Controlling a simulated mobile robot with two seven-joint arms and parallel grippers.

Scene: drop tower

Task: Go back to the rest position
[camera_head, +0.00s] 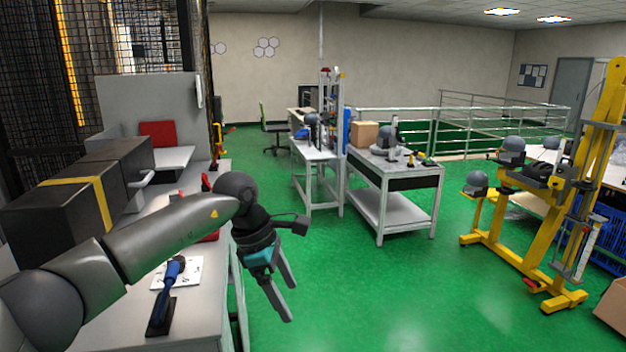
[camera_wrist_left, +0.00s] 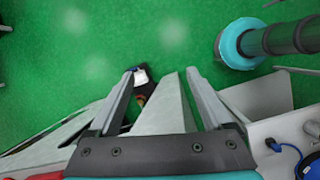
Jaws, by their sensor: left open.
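My left gripper (camera_head: 288,302) hangs over the green floor, just right of the near edge of the left workbench (camera_head: 190,325). Its fingers are apart and point down, with nothing held between them. In the left wrist view the two fingers (camera_wrist_left: 160,74) also stand apart over green floor. A small dark and white thing (camera_wrist_left: 142,78) shows beyond and between them; I cannot tell what it is. My right gripper is not in view.
A blue-handled tool (camera_head: 172,272) stands on the left workbench, near black boxes (camera_head: 60,215) with a yellow stripe. A white table (camera_head: 395,172) stands in the middle and a yellow frame (camera_head: 535,262) at right. Green floor (camera_head: 380,290) between them is clear.

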